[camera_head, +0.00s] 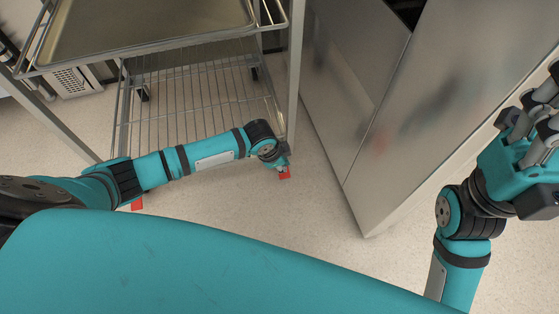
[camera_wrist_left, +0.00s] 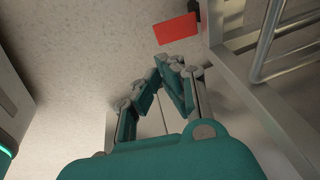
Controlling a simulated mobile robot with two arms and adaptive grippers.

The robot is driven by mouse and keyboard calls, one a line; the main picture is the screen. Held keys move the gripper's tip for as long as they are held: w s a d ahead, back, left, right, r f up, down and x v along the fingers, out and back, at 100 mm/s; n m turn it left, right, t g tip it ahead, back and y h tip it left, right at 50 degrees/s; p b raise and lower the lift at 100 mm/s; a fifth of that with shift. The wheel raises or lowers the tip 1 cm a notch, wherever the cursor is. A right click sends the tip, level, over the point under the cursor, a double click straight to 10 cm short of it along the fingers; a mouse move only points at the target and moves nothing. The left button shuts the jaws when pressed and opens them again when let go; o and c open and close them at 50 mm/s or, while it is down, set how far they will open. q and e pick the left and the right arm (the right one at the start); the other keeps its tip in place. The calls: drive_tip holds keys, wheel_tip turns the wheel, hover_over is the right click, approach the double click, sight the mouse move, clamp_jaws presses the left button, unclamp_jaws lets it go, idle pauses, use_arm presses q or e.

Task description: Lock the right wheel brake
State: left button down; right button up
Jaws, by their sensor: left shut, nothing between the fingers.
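The right wheel brake is a small red pedal (camera_head: 285,174) at the foot of the rack's right post. It shows larger in the left wrist view (camera_wrist_left: 174,37), just beyond my fingertips. My left gripper (camera_head: 281,162) is shut and empty, low by this pedal and mostly hidden behind my wrist in the head view. In the left wrist view its fingers (camera_wrist_left: 158,72) point towards the pedal, with a gap seen between them and it. A second red pedal (camera_head: 137,205) shows at the rack's left side, partly behind my left arm. My right gripper (camera_head: 532,130) is raised at the right edge, partly cut off.
The wire rack (camera_head: 190,97) on wheels carries a metal tray (camera_head: 145,22) on top. A steel cabinet (camera_head: 420,110) stands close on the right of the rack. Speckled floor (camera_head: 315,205) lies free in front of both.

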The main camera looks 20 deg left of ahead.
use_arm(q)
drive_tip(key=shift+v, duration=1.55)
drive_tip(key=shift+s, duration=0.1)
